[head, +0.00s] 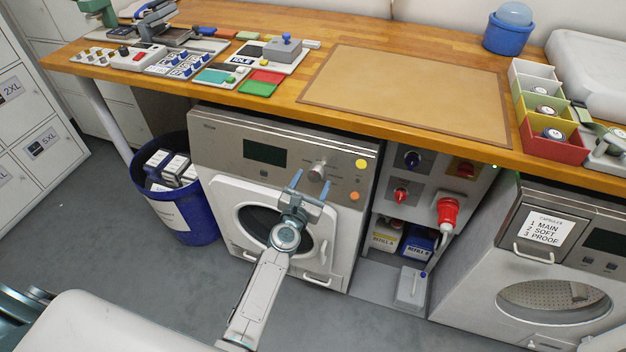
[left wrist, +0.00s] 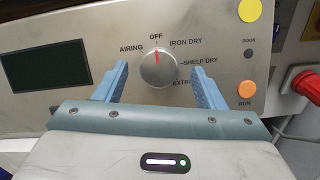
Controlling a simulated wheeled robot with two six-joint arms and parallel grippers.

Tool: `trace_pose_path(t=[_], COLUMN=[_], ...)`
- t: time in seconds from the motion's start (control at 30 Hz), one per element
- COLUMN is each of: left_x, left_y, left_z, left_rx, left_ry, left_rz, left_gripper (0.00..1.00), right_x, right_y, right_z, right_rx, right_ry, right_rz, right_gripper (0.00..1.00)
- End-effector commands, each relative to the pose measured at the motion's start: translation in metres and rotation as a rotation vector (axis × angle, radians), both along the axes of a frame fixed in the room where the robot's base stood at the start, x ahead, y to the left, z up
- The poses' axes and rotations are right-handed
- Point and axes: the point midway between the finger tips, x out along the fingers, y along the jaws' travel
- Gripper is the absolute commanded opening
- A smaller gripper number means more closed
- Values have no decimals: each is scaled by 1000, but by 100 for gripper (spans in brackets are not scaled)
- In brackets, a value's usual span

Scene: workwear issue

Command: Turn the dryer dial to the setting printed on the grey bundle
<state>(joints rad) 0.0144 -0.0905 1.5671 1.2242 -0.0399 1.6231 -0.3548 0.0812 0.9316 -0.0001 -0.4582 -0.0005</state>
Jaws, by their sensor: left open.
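The dryer dial (head: 317,172) is a round silver knob on the panel of the dryer (head: 225,133). In the left wrist view the dial (left wrist: 158,70) has a red pointer aimed up at OFF. Around it are AIRING, IRON DRY, SHELF DRY and a partly hidden EXTRA. My left gripper (head: 311,183) is open in front of the panel, its blue fingers (left wrist: 157,76) on either side of the dial in the wrist view. I cannot tell whether they touch it. I cannot make out a grey bundle or its print. My right gripper is not in view.
A blue bin (head: 180,217) with several packets stands left of the dryer. A red plug (head: 447,211) and switches are on the panel to its right. A second machine (head: 530,265) stands further right. The wooden worktop (head: 240,105) overhangs the dryer.

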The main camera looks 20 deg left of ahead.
Motion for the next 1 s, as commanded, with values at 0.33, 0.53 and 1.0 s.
trace_pose_path(t=[0.33,0.53,1.0], left_x=[13,13,13], left_y=[0,0,0], left_z=[0,0,-1], left_rx=[1,1,36], left_ry=[1,1,-1], left_rz=[0,0,-10], left_gripper=[63,48,19], right_x=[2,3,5], right_y=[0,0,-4], right_z=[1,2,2], right_rx=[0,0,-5], right_ry=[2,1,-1], right_rz=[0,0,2], right_gripper=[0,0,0])
